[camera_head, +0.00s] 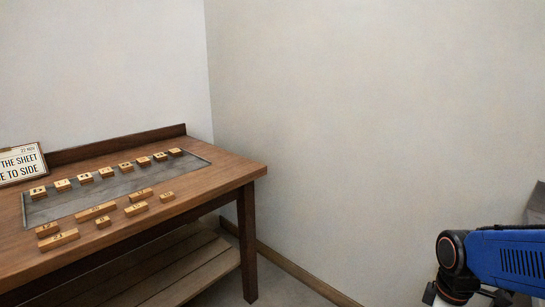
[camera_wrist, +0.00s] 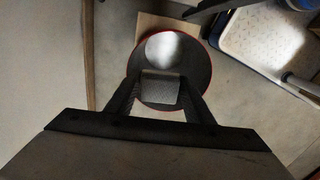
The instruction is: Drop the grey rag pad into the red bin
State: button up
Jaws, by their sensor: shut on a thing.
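My gripper (camera_wrist: 160,84) shows in the wrist view with its two dark fingers shut on the grey rag pad (camera_wrist: 160,90), a small grey, textured block. The red bin (camera_wrist: 198,64) is below, seen from above as a round opening with a thin red rim and a dark inside. The pad appears over the bin's opening, in the nearer half of it as pictured. A bright pale patch lies inside the bin, beyond the pad. How high the pad is above the rim I cannot tell. In the head view neither the pad nor the bin shows; only part of my blue arm is at the lower right.
In the wrist view, a pale tray-like thing with a blue edge (camera_wrist: 262,38) is right of the bin. In the head view, a wooden table (camera_head: 215,168) at left carries several small numbered wooden blocks and a sign (camera_head: 20,163). Bare walls stand behind.

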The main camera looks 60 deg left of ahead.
jog(key=shift+f, duration=0.9)
jog(key=o, duration=1.1)
notch_tip(320, 180, up, 17)
jog(key=shift+r, duration=0.2)
jog(key=shift+s, duration=0.15)
